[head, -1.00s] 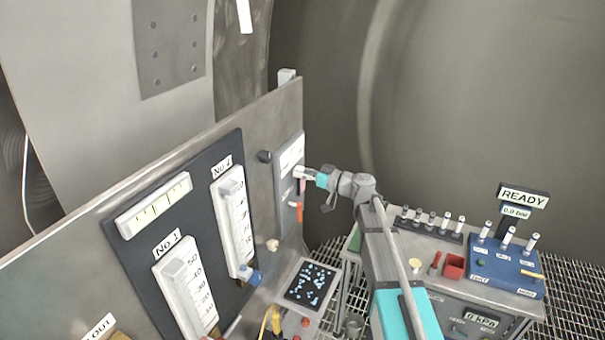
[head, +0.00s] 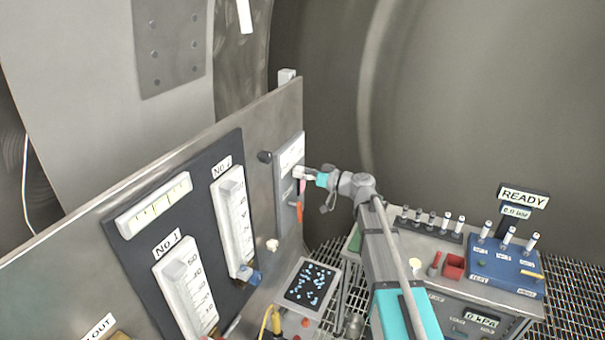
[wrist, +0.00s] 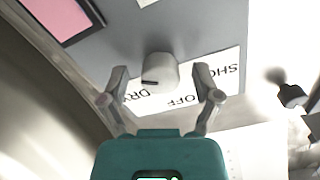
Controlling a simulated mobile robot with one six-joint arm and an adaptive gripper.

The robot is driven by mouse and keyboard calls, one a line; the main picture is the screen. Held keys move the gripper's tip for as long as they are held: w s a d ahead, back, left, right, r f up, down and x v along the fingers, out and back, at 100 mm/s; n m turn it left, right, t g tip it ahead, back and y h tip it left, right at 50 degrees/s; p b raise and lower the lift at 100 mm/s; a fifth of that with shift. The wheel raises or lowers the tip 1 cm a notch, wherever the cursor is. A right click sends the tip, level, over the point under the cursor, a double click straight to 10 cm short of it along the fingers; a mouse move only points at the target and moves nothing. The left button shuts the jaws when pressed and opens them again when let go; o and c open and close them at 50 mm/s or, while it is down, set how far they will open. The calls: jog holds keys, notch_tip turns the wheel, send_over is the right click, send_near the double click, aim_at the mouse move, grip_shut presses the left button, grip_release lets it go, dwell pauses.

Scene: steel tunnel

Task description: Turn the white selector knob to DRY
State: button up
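The white selector knob (wrist: 160,72) is on a grey panel in the wrist view. A black mark on it lies at its lower left, on the side of the word DRY. The white label (wrist: 182,99) reads DRY, OFF and SHO, the last word partly hidden by a finger. My gripper (wrist: 161,78) is open, with one finger on each side of the knob and a visible gap on both sides. In the head view my gripper (head: 307,174) is at the grey panel (head: 284,190); the knob is hard to make out there.
A dark round knob (head: 264,157) sits left of the panel. A cart (head: 455,295) with a blue box (head: 505,267) stands at the right. Free air lies above it.

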jog(key=shift+d, duration=0.1)
jog(key=v, duration=1.1)
jog(key=shift+s+d, duration=0.15)
jog(key=shift+d, duration=0.25)
jog(key=s+d+f+m+g+h+b, duration=0.1)
jog(key=s+f+m+g+h+b, duration=0.25)
jog(key=f, duration=0.55)
jog(key=s+d+f+h+b, duration=0.1)
jog(key=s+f+h+b, duration=0.25)
jog(key=s+f, duration=0.5)
jog(key=s+d+f+m+g+h+b, duration=0.2)
jog(key=s+d+f+m+h+b, duration=0.3)
jog(key=s+d+f+h, duration=0.4)
notch_tip(320, 180, down, 4)
jog(key=d+m+h, duration=0.1)
jog(key=d, duration=0.1)
jog(key=shift+s+d+f+g, duration=0.15)
jog(key=shift+s+d+g, duration=0.1)
jog(key=shift+d+g, duration=0.1)
jog(key=shift+a+m, duration=0.1)
jog(key=shift+m, duration=0.15)
